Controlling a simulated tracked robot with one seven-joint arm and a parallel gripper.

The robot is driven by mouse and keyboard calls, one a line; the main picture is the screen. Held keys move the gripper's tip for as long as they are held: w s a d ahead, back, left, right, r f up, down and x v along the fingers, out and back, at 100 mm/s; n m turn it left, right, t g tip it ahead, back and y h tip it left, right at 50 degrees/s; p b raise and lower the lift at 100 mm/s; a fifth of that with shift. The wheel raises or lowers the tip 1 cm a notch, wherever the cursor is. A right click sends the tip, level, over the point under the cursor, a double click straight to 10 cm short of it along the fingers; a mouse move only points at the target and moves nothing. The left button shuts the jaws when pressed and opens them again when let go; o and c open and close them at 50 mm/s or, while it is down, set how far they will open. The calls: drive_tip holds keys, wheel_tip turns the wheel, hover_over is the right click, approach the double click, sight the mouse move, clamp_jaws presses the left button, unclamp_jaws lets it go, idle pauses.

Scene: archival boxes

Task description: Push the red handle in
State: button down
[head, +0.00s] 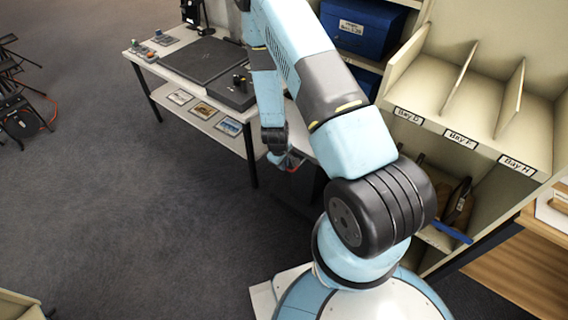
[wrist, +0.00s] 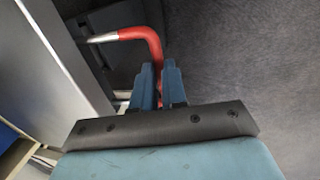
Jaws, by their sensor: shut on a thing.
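The red handle (wrist: 146,38) shows in the wrist view as a bent red bar with a bare metal end (wrist: 102,39) toward a dark unit (wrist: 125,62) at the left. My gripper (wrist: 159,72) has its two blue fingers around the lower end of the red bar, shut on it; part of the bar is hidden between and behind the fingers. In the head view my gripper (head: 287,160) is low beside the table's right end, with only a speck of the red handle (head: 293,169) visible. My arm hides most of the dark unit there.
A white table (head: 160,70) with dark flat cases (head: 203,60) stands at the back. Shelving with labelled bays (head: 462,140) and a blue box (head: 360,28) is at the right. A grey panel (wrist: 60,70) is at the left in the wrist view. Carpet at the left is open.

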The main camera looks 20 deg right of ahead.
drive_tip(key=shift+d, duration=0.1)
idle(0.7)
drive_tip(key=shift+w+d, duration=0.75)
drive_tip(key=shift+d, duration=0.35)
drive_tip(key=shift+w+d, duration=0.75)
drive_tip(key=shift+d, duration=0.35)
drive_tip(key=c, duration=1.2)
unclamp_jaws()
drive_tip(key=shift+o, duration=0.2)
drive_tip(key=shift+a, duration=0.1)
wheel_tip(320, 180, up, 13)
drive_tip(key=s+a, duration=0.1)
drive_tip(key=a, duration=0.1)
drive_tip(key=shift+s+r, duration=0.2)
drive_tip(key=shift+s, duration=0.05)
